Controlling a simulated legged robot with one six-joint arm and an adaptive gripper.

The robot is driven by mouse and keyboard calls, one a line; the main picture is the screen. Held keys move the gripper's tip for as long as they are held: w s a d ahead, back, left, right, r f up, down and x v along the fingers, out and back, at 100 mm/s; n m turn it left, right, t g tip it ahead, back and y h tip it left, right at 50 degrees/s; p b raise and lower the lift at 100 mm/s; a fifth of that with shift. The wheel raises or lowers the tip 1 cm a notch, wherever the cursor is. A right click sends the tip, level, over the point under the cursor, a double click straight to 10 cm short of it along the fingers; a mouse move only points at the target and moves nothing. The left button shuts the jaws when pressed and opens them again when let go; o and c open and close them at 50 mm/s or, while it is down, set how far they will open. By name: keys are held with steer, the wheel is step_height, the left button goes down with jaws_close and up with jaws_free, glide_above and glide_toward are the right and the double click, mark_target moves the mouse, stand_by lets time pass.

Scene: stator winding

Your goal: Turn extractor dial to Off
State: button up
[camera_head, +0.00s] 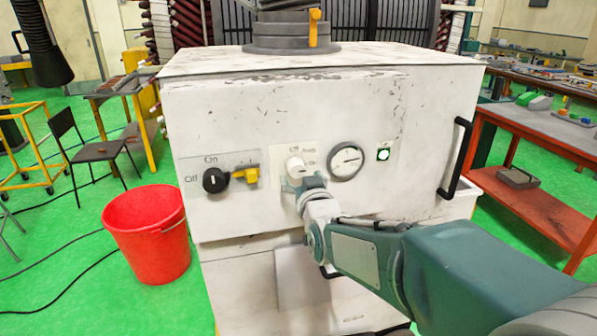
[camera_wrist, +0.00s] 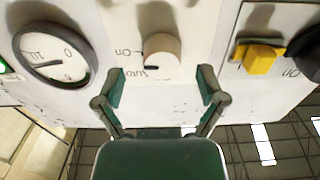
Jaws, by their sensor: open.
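A round white dial (camera_head: 295,167) sits on a pale plate on the front of the white cabinet (camera_head: 300,109), with Off, Auto and On labels around it in the head view. The dial also shows in the wrist view (camera_wrist: 161,50), which is upside down; a short dark mark there lies near the Auto label, and Off is not readable. My gripper (camera_head: 306,184) is in front of the dial in the head view. In the wrist view my gripper (camera_wrist: 161,80) is open and empty, its fingers spread to either side just short of the dial. Contact cannot be told.
A black knob (camera_head: 214,180) marked On and Off, with a yellow lever (camera_head: 248,175), is left of the dial. A round gauge (camera_head: 346,161) and green light (camera_head: 383,154) are right. A black handle (camera_head: 455,158) juts out. A red bucket (camera_head: 146,232) stands left.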

steer(key=shift+w+a, duration=0.4)
steer(key=shift+w, duration=0.25)
steer(key=shift+w+a, duration=0.35)
steer(key=shift+w, duration=0.25)
steer(key=shift+w+d, duration=0.1)
steer(key=shift+d, duration=0.35)
steer(key=c, duration=0.8)
steer(key=shift+a, duration=0.2)
steer(key=c, duration=0.3)
